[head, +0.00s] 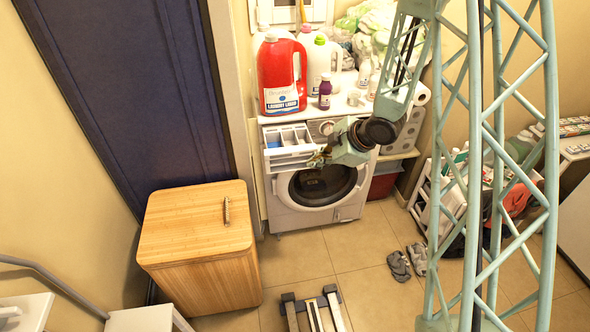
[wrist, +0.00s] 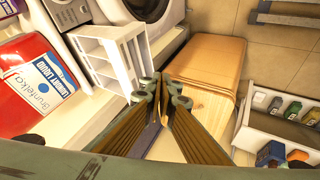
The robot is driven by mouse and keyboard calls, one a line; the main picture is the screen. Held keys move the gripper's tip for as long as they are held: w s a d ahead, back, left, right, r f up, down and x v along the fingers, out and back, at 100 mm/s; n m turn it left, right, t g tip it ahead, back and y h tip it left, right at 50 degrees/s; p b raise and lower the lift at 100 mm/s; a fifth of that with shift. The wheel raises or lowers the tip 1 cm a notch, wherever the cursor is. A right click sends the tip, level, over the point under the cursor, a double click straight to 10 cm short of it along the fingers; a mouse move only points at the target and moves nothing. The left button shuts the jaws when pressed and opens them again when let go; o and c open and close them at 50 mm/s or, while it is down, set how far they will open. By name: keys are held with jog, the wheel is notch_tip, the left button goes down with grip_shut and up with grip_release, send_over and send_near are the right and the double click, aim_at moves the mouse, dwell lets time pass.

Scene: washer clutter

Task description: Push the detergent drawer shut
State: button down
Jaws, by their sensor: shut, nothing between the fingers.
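The white detergent drawer (head: 288,152) sticks out from the upper left of the white washing machine (head: 347,205), with its open compartments showing. In the wrist view the drawer (wrist: 112,52) is left of and above the fingertips. My gripper (head: 318,158) is at the drawer's right front corner in the head view. In the wrist view my gripper (wrist: 163,86) is shut and empty, its tips close to the drawer's end. I cannot tell whether they touch it.
A red detergent jug (head: 281,78), a white bottle (head: 318,62) and a purple bottle (head: 325,92) stand on the washer above the drawer. A wooden hamper (head: 190,232) stands at the front left.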

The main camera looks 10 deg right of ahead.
jog(key=shift+s+a+f, duration=0.25)
jog(key=shift+a+f, duration=0.05)
jog(key=shift+f, duration=0.05)
jog(key=shift+f, duration=0.1)
jog(key=w+a+f+b, duration=0.3)
jog(key=w+f, duration=0.3)
jog(key=w, duration=0.3)
jog(key=shift+a+f, duration=0.3)
jog(key=shift+f, duration=0.05)
dwell(0.5)
jog(key=shift+w, duration=0.1)
dwell(0.4)
